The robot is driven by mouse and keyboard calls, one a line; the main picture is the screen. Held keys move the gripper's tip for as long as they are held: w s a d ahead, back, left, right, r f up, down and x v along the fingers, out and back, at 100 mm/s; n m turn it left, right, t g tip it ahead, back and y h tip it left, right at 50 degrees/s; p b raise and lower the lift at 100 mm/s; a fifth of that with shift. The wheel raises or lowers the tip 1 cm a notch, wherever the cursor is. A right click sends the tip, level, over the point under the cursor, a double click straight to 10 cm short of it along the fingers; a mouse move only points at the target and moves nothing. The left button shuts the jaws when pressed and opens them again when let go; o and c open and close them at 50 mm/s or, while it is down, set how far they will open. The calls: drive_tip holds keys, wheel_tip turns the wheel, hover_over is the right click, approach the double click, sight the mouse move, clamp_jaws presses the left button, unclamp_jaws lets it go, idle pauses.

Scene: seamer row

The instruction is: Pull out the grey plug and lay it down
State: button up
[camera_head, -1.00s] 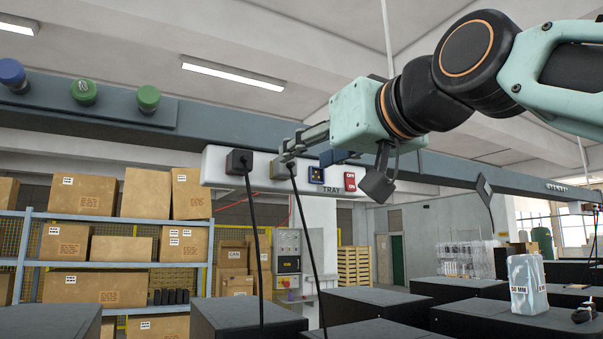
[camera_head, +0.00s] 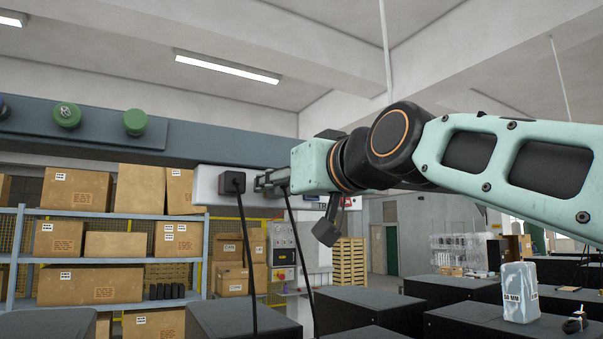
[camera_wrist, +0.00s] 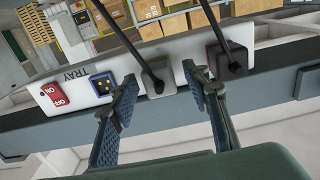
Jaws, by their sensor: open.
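The grey plug (camera_wrist: 156,80) sits in the white panel (camera_wrist: 178,52) in the wrist view, with a black cable running from it. My gripper (camera_wrist: 163,82) is open, its two fingers apart on either side of the grey plug in that view; I cannot tell whether either touches it. A darker plug (camera_wrist: 229,62) with its own cable sits in the panel just beyond the right finger. In the head view my gripper (camera_head: 263,181) reaches the panel (camera_head: 208,184) just right of the dark plug (camera_head: 232,183). There my gripper hides the grey plug's body; only its cable (camera_head: 297,235) shows below.
A red switch (camera_wrist: 55,96) and a blue socket with yellow dots (camera_wrist: 103,83) are beside the grey plug. A dark beam (camera_head: 230,150) runs behind the panel. Black boxes (camera_head: 245,316) stand below. A wrapped block (camera_head: 520,292) stands on one at right.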

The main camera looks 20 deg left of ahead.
drive_tip(key=shift+w+a+p, duration=0.4)
drive_tip(key=shift+a+p, duration=0.05)
drive_tip(key=shift+a, duration=0.05)
idle(1.2)
drive_tip(key=shift+c, duration=0.2)
clamp_jaws()
drive_tip(key=shift+d+f, duration=0.15)
drive_tip(key=shift+f, duration=0.05)
drive_tip(key=shift+b+v, duration=1.9)
drive_tip(key=shift+v, duration=0.95)
drive_tip(key=shift+r, duration=0.15)
drive_tip(key=shift+s, duration=0.1)
